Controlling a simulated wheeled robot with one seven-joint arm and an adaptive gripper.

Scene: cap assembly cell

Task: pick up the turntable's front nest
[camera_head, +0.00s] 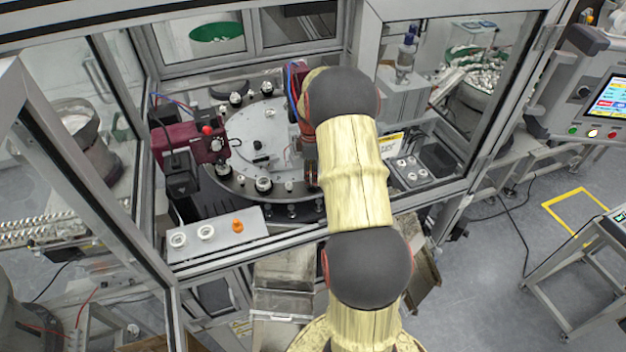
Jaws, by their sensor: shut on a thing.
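The turntable (245,130) is a grey round plate with a dark outer ring inside the cell. Several small round nests with pale tops sit around its ring, one of them a nest (263,184) at the front-left and another nest (222,168) further left. My gripper (311,176) points down at the ring's front-right side, just left of my yellow forearm. It is shut on a nest there. The forearm and the gripper's own body hide most of that nest, and I cannot tell whether it is clear of the ring.
A red-and-black station (185,145) stands over the turntable's left side. A pale plate (215,235) at the front left carries two white rings and an orange part. A tray of white parts (412,170) lies right of my arm. Metal frame posts surround the opening.

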